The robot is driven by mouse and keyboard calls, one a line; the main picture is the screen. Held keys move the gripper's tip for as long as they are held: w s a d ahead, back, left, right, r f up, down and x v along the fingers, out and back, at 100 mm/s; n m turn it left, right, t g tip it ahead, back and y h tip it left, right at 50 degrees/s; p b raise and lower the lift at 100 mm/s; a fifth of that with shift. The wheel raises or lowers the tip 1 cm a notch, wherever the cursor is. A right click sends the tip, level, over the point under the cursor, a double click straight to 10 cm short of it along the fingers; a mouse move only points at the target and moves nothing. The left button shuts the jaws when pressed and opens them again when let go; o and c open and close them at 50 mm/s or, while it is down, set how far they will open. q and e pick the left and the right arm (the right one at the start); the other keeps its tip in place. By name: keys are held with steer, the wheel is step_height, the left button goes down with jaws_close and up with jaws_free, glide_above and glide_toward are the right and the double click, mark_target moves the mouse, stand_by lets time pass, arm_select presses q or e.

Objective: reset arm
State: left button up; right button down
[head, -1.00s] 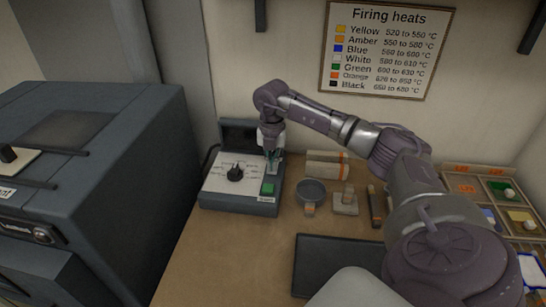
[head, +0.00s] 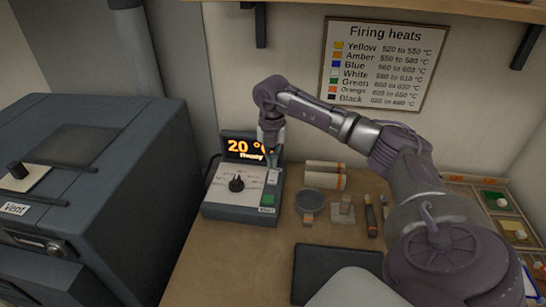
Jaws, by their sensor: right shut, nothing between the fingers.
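My right arm reaches in from the lower right across the bench. My right gripper (head: 269,162) is shut and empty, pointing down at the right part of the control box (head: 225,205). I cannot tell whether its tips touch the box. The box has a black dial (head: 236,184), a green button (head: 268,200) and a lit display (head: 248,147) reading "20 °C" and "Ready", partly covered by the gripper. My left gripper does not show.
A grey kiln-like cabinet (head: 120,170) with a "Vent" label stands at the left. Right of the box are a round dish (head: 309,200), rolls (head: 325,174) and small tools. A dark slab (head: 325,275) lies in front. Paint trays (head: 508,218) are at the right, partly behind my arm. A chart (head: 380,62) hangs on the wall.

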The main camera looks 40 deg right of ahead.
steer(key=shift+r+p, duration=0.3)
steer(key=shift+r, duration=0.35)
